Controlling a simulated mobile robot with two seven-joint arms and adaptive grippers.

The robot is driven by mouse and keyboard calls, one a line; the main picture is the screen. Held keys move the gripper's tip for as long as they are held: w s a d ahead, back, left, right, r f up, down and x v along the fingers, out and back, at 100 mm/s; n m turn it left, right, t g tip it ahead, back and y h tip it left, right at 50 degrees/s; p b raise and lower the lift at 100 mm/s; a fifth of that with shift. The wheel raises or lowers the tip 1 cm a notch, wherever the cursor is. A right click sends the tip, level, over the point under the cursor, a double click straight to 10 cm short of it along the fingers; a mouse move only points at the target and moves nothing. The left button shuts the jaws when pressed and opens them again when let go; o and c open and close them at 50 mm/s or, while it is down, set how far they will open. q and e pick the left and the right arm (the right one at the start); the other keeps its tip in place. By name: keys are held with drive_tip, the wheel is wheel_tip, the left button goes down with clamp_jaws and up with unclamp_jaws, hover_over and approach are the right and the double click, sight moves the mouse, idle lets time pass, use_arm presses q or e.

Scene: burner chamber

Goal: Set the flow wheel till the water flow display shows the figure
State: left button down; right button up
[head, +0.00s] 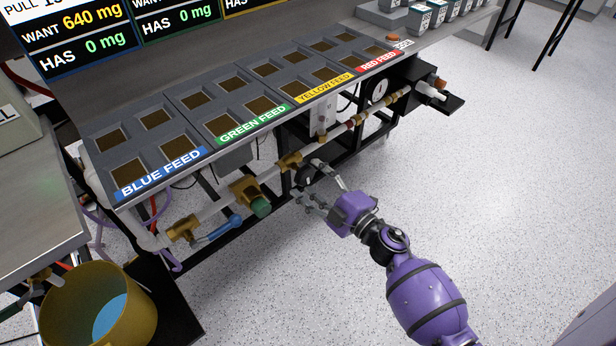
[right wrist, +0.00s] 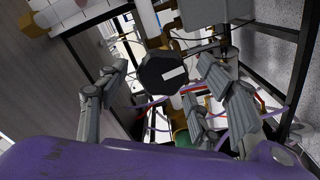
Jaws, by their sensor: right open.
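A black, many-sided wheel (right wrist: 163,73) with a white mark on its face, probably the flow wheel, shows in the right wrist view. It lies ahead of and between the spread fingers of my right gripper (right wrist: 162,75), with space visible on both sides. In the head view my right gripper (head: 312,183) is open at the pipe run under the feed bench, and its fingers partly hide the dark wheel there. I cannot tell whether a finger touches the wheel. I cannot pick out a readable water flow display. My left gripper is not in view.
The feed bench (head: 172,108) overhangs the pipes. A green-capped valve (head: 260,206), a blue-handled valve (head: 220,229) and a round gauge (head: 379,91) sit along the pipe run. A yellow bucket (head: 62,312) stands at lower left. The floor (head: 490,190) at right is clear.

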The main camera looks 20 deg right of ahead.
drive_tip(key=shift+x, duration=1)
drive_tip(key=shift+c, duration=0.5)
drive_tip(key=c, duration=1)
drive_tip(key=n+b, duration=0.1)
drive_tip(key=n, duration=0.4)
drive_tip(key=shift+r+n, duration=0.15)
drive_tip(key=shift+n, duration=0.25)
drive_tip(key=shift+c, duration=0.2)
drive_tip(key=o, duration=1.1)
drive_tip(key=shift+o, duration=0.2)
drive_tip(key=shift+s, duration=0.15)
